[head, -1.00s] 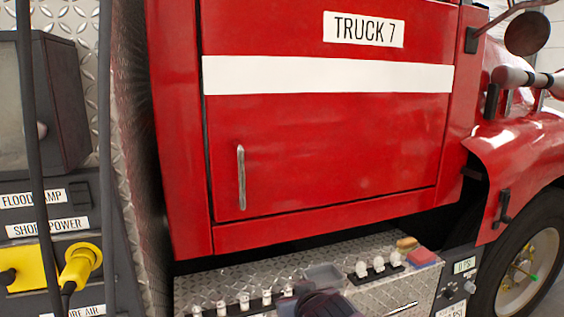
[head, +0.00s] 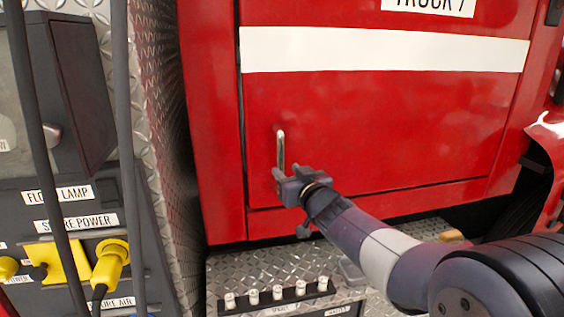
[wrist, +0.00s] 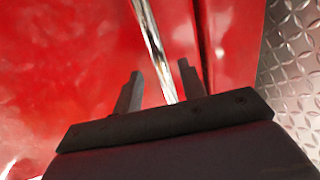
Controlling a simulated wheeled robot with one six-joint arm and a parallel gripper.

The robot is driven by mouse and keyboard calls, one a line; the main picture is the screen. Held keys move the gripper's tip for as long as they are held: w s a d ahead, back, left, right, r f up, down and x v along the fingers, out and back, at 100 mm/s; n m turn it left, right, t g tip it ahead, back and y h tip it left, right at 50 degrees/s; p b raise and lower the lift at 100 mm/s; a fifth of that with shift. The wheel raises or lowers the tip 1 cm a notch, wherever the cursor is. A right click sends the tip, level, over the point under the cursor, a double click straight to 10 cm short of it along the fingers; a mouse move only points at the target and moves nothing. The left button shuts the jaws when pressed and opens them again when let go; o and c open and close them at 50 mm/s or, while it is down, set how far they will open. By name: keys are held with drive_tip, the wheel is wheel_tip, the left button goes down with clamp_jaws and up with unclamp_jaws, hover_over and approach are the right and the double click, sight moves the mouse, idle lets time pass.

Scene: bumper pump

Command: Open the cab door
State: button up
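The red cab door (head: 390,120) is shut, with a white stripe across it. Its vertical silver handle (head: 280,148) is near the door's left edge, above the bottom seam. My gripper (head: 298,176) is at the handle's lower end in the head view. In the wrist view the handle (wrist: 150,38) runs down between the two dark fingers of my gripper (wrist: 159,70). The fingers are apart, with gaps beside the bar, and the right finger is closer to it. The gripper body hides the area below the handle. I cannot tell whether anything touches.
A diamond-plate step (head: 240,268) with a row of white-capped fittings (head: 278,292) lies below the door. At left is a dark panel with yellow plugs (head: 108,262) and vertical dark hoses (head: 122,110). A diamond-plate wall (wrist: 294,70) is close by at right in the wrist view.

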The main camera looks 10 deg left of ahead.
sight(282, 166)
drive_tip(key=shift+p+x, duration=0.55)
drive_tip(key=shift+x, duration=2)
drive_tip(key=shift+s, duration=0.1)
clamp_jaws()
